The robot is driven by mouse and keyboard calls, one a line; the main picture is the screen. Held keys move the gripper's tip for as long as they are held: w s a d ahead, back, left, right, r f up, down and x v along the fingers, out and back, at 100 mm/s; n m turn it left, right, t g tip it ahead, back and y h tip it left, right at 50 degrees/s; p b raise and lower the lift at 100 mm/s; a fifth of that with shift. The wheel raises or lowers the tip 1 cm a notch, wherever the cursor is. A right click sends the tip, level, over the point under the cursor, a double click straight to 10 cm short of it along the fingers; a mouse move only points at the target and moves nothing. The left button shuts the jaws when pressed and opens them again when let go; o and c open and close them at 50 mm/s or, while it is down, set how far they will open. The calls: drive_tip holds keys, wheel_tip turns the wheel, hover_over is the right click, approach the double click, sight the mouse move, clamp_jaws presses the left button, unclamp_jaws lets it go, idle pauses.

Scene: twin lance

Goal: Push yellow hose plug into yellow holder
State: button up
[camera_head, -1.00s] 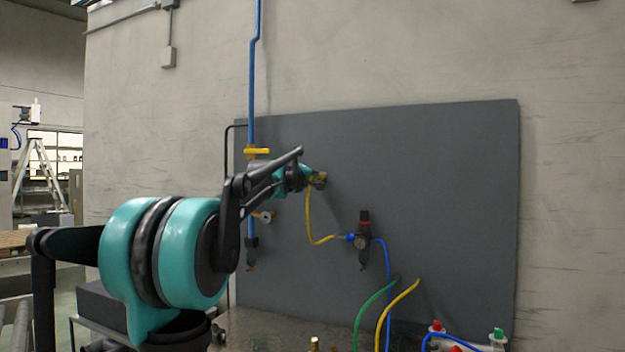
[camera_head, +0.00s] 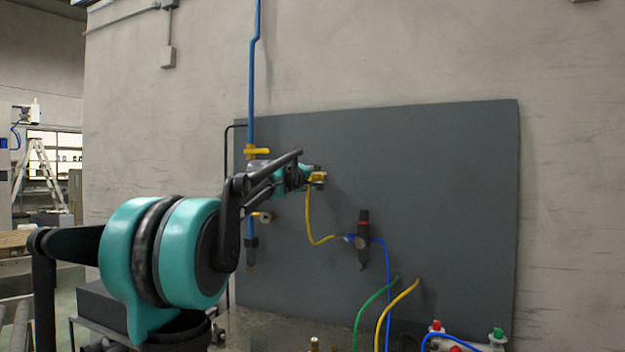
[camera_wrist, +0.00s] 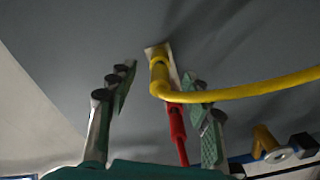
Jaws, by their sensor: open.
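The yellow hose plug (camera_wrist: 159,78) shows in the wrist view at a pale holder plate (camera_wrist: 154,50) on the grey panel, with the yellow hose (camera_wrist: 250,90) running off to the right. My gripper (camera_wrist: 158,88) is open, with one finger on each side of the plug and visible gaps between. In the head view my gripper (camera_head: 303,178) is at the panel, beside the yellow holder (camera_head: 318,177). The yellow hose (camera_head: 309,215) hangs from there. How deep the plug sits cannot be told.
A red rod-like part (camera_wrist: 177,130) lies behind the hose in the wrist view. A regulator (camera_head: 363,240) hangs on the grey panel (camera_head: 450,180), lower right of my gripper. A blue pipe (camera_head: 251,80) with a yellow valve handle (camera_head: 257,151) runs down at left. The panel's upper right is bare.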

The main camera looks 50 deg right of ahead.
drive_tip(key=v, duration=1.2)
drive_tip(key=w+a+f+y, duration=0.3)
drive_tip(key=a+f, duration=0.6)
drive_tip(key=f, duration=0.4)
drive_tip(key=w+a+f+m+t+y, duration=0.15)
drive_tip(key=w+a+f, duration=0.25)
drive_tip(key=a+f, duration=0.65)
drive_tip(key=w+a+f+g+y, duration=0.1)
drive_tip(key=w+a+f+y, duration=0.45)
drive_tip(key=f, duration=0.85)
drive_tip(key=s+a+f+n+y, duration=0.1)
drive_tip(key=s+a+f+y, duration=0.1)
drive_tip(key=s+a+f, duration=0.3)
drive_tip(key=s+a+f+n+g+y, duration=0.1)
drive_tip(key=s+a+f, duration=0.4)
drive_tip(key=a+f, duration=0.6)
drive_tip(key=s+a+f+n+y, duration=0.2)
drive_tip(key=s+a+f+y, duration=0.2)
drive_tip(key=a+f, duration=0.4)
drive_tip(key=s+a, duration=0.1)
drive_tip(key=a, duration=0.6)
drive_tip(key=shift+f, duration=0.25)
